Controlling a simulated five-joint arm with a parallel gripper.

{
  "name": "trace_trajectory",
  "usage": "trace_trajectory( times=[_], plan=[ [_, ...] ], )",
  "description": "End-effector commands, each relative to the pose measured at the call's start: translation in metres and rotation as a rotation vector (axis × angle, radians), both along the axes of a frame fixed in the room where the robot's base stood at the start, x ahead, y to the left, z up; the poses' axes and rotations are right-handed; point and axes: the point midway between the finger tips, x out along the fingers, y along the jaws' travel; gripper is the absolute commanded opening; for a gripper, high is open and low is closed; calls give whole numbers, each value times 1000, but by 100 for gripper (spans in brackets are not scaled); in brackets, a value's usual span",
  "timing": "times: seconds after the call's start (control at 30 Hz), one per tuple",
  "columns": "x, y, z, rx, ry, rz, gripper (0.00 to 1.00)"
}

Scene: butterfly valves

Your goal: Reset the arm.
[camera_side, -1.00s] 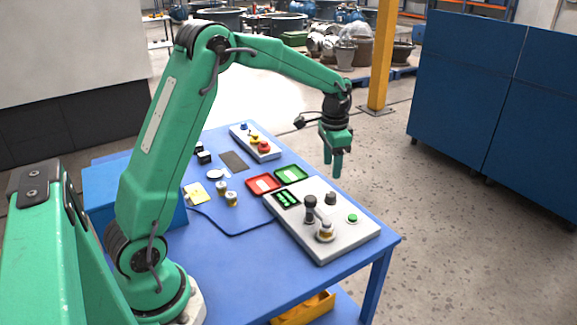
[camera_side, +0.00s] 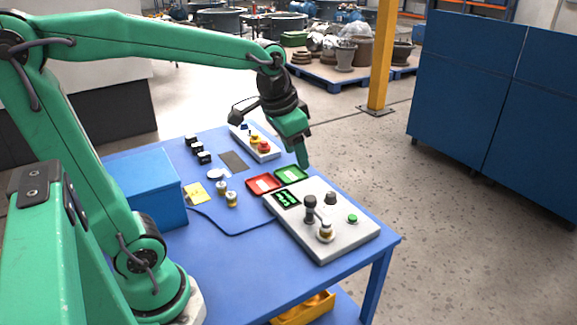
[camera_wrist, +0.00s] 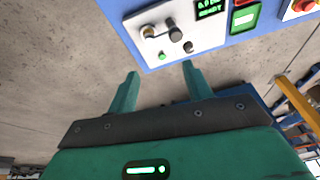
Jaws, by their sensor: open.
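My green gripper (camera_side: 301,150) is in the air above the far part of the blue table (camera_side: 237,265) in the side view, tilted down and to the right. It is above and apart from the green tray and the control panel. In the wrist view my gripper (camera_wrist: 158,80) shows two fingers spread wide, with nothing between them but grey floor. The light grey panel (camera_side: 343,236) with a dark handle, knobs, a green button (camera_side: 352,218) and a small green-lit display (camera_side: 287,198) lies on the table. The panel (camera_wrist: 205,32) is at the top of the wrist view.
A red tray (camera_side: 263,184) and a green tray (camera_side: 291,175) lie beside the panel. A box with a red button (camera_side: 264,145) stands behind them. A blue box (camera_side: 147,187), black blocks (camera_side: 204,158) and a yellow card (camera_side: 194,193) are on the left. A yellow post (camera_side: 381,60) stands beyond the table.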

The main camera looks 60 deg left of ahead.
Motion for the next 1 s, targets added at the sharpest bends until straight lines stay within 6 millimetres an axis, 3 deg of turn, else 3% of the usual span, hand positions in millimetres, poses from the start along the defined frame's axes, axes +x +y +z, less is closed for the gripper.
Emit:
trace_trajectory(
  times=[0.5, 0.7, 1.0],
  plan=[
    [-88, -20, -3, -52, -146, 86, 50],
    [-105, -24, -9, -67, -177, 106, 50],
    [-109, -24, -12, -71, -183, 112, 50]
  ],
)
